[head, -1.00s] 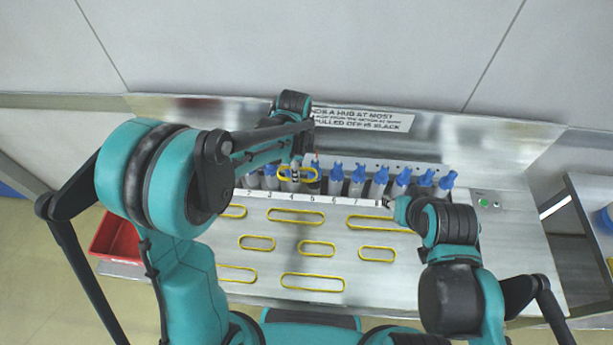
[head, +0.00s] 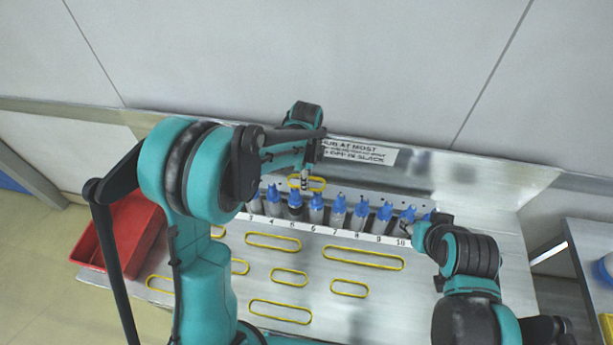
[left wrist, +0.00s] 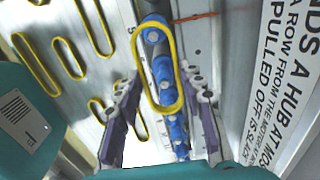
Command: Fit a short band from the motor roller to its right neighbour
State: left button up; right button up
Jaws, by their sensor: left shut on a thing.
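A row of grey rollers with blue tops (head: 338,212) stands along a numbered strip at the back of the bench. One roller near number 5 has a darker body (head: 294,212); I take it for the motor roller. My left gripper (head: 305,178) is shut on a small yellow band (head: 319,184) and holds it over the tops near numbers 5 and 6. In the left wrist view the band (left wrist: 163,38) hangs as a long loop in front of the blue tops. I cannot tell whether it touches them. My right gripper (head: 406,226) is near number 10, its fingers too small to read.
Several yellow bands of different lengths, such as a long one (head: 362,258), lie flat on the metal bench. A red bin (head: 118,238) stands at the left. A printed sign (head: 360,151) is on the back panel. Another table (head: 590,240) is at the right.

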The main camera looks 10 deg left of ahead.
pick_arm(q)
notch_tip(320, 180, down, 7)
jog(key=b, duration=0.5)
dwell(0.4)
jog(key=o, duration=1)
notch_tip(320, 180, up, 12)
jog(key=shift+r, duration=0.1)
jog(key=shift+s, duration=0.1)
